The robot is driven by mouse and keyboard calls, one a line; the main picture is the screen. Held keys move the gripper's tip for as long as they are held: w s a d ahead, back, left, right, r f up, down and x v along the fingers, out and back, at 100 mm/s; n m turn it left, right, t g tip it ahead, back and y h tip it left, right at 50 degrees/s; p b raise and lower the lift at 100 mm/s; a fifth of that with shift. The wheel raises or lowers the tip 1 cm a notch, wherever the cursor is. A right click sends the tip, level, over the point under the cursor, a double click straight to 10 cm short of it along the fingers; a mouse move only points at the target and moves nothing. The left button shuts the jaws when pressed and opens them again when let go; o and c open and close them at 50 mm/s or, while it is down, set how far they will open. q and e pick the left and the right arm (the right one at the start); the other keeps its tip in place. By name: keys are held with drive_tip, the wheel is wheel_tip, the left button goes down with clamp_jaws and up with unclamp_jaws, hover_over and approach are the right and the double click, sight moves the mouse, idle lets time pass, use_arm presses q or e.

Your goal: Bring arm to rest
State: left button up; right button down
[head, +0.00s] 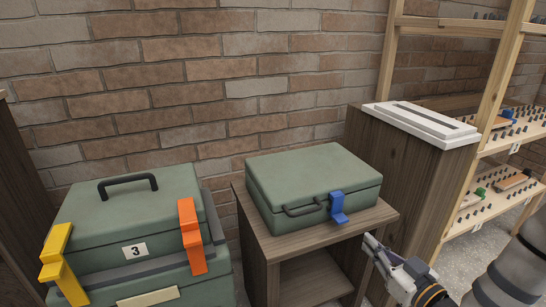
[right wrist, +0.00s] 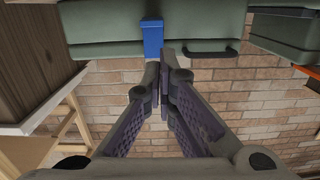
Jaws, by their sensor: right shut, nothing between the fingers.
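My right gripper (head: 372,243) is at the lower right of the head view, in front of the right side of the small wooden stand. In the right wrist view my right gripper's fingers (right wrist: 164,56) are together with nothing between them. A green case (head: 312,180) lies closed on the stand, with a blue latch (head: 338,207) and a dark handle on its front. In the right wrist view the blue latch (right wrist: 152,38) shows close beyond the fingertips; whether they touch cannot be told. My left gripper is not in view.
Green cases (head: 125,212) numbered 3, with yellow (head: 56,258) and orange (head: 191,236) latches, stand at left. The wooden stand (head: 300,242) is in the middle. A cabinet with a white slotted top (head: 418,122) and pegged shelves (head: 495,140) are at right. A brick wall closes the back.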

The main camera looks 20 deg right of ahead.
drive_tip(key=s+a+f+g+y+p, duration=0.1)
drive_tip(key=s+a+f+g+p, duration=0.1)
drive_tip(key=s+a+f+g, duration=0.45)
drive_tip(key=s+a+f+g+y+p, duration=0.1)
drive_tip(key=s+a+f+g+p, duration=0.2)
drive_tip(key=s+a, duration=0.5)
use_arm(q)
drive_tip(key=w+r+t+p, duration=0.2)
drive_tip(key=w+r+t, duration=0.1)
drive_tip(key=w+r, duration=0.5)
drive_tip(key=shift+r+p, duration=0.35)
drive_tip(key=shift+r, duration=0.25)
use_arm(e)
drive_tip(key=s+r+g+h, duration=0.1)
drive_tip(key=s+g, duration=0.4)
drive_tip(key=s, duration=0.8)
drive_tip(key=s+r+m+g+h, duration=0.1)
drive_tip(key=s+g, duration=0.4)
drive_tip(key=s, duration=0.9)
drive_tip(key=shift+s+d+r+h, duration=0.3)
drive_tip(key=shift+d+r+h, duration=0.15)
drive_tip(key=shift+r+h, duration=0.25)
